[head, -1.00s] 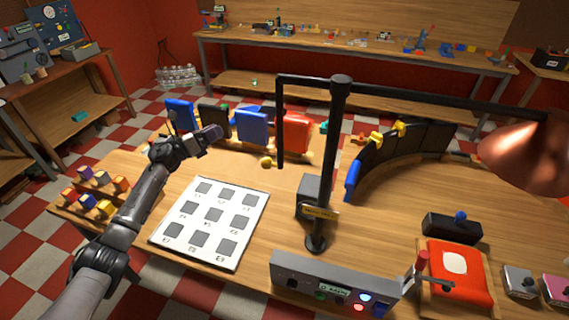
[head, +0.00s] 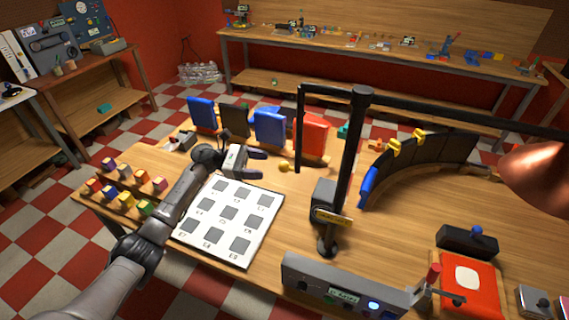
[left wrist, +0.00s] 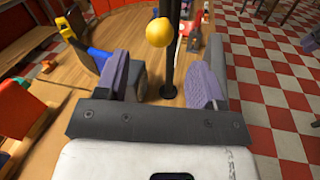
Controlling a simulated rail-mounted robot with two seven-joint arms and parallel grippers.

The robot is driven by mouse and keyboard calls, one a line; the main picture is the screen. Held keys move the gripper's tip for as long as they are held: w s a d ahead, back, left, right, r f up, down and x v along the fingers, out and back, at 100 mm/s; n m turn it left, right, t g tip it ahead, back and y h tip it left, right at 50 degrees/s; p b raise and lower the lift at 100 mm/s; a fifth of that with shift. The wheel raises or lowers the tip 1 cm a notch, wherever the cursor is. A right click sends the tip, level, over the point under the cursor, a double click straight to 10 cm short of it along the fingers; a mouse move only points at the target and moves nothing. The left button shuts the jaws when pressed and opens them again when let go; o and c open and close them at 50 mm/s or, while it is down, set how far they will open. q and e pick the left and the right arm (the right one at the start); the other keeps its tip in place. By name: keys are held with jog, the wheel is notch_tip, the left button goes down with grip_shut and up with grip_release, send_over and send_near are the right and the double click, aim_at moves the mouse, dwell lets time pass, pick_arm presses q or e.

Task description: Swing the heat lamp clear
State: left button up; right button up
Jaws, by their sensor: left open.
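The heat lamp has a copper shade (head: 540,178) at the right edge of the head view. It hangs from a long black arm (head: 440,103) on a black upright post (head: 345,165). At the arm's left end a thin black rod (head: 299,130) hangs down, with a yellow ball (head: 284,166) by its lower end. My left gripper (head: 262,164) is open and empty, just left of the ball. In the left wrist view the ball (left wrist: 159,32) shows ahead of the open fingers (left wrist: 160,78), apart from them. My right gripper is not in view.
A white grid board (head: 232,220) lies below my left arm. Blue and red upright panels (head: 270,128) stand behind the gripper. A curved dark wall (head: 420,160) stands right of the post. A control box (head: 345,290) is at the front. Coloured cubes (head: 125,187) sit at left.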

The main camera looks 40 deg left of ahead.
aim_at(285, 167)
pick_arm(q)
jog(key=p+x, duration=0.2)
jog(key=x, duration=0.6)
jog(key=shift+a, duration=0.1)
jog(key=shift+c, duration=0.3)
jog(key=c, duration=0.4)
grip_shut()
